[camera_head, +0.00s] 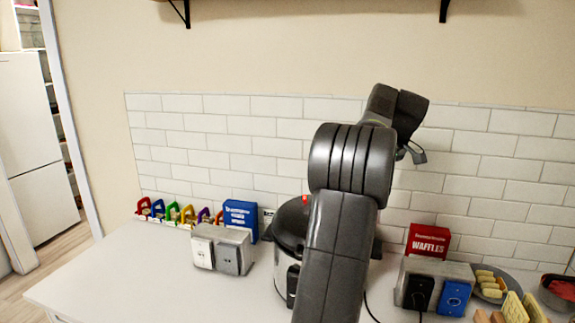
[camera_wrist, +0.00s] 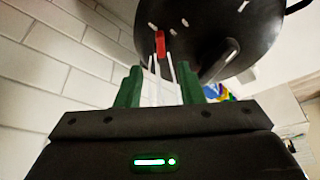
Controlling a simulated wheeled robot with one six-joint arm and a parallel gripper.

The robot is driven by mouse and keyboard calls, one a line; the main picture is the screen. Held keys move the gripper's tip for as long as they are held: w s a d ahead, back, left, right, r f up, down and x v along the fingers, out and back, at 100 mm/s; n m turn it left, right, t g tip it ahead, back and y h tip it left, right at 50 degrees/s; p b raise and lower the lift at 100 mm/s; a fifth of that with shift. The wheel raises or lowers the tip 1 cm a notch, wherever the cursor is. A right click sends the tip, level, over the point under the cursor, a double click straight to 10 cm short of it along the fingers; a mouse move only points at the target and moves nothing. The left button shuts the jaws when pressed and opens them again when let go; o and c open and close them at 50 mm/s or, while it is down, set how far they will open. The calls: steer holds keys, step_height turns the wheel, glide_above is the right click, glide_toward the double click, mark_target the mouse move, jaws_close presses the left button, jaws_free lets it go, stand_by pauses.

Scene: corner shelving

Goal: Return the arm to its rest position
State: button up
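My arm is raised in the middle of the head view and bends over at the top. My gripper (camera_head: 413,153) is near the tiled wall, mostly hidden behind the arm's last links. In the wrist view, my gripper (camera_wrist: 160,88) shows two green fingers standing apart, with nothing held between them. A dark round lid with a red knob (camera_wrist: 230,30) lies beyond the fingertips, apart from them. The same dark and silver cooker (camera_head: 287,245) stands on the counter in the head view, partly hidden behind my arm.
On the white counter (camera_head: 130,265) are several colourful items (camera_head: 175,213), a blue box (camera_head: 240,216), a grey socket block (camera_head: 222,249), a red waffles box (camera_head: 428,241), a second socket block (camera_head: 437,270) and a plate of food (camera_head: 489,292). Shelf brackets (camera_head: 181,13) hang above. The wall is close behind.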

steer(key=p+x, duration=0.1)
steer(key=x, duration=0.9)
steer(key=shift+a+m+b, duration=0.1)
steer(key=shift+m+b, duration=0.2)
steer(key=shift+m, duration=0.2)
steer(key=shift+s+a+r+m+t+h+b, duration=0.1)
steer(key=shift+s+a+m+t+h+b, duration=0.2)
steer(key=shift+m+h+b, duration=0.25)
steer(key=shift+m, duration=0.55)
steer(key=shift+a+r+m+b, duration=0.1)
steer(key=shift+m+b, duration=0.2)
steer(key=shift+b, duration=0.05)
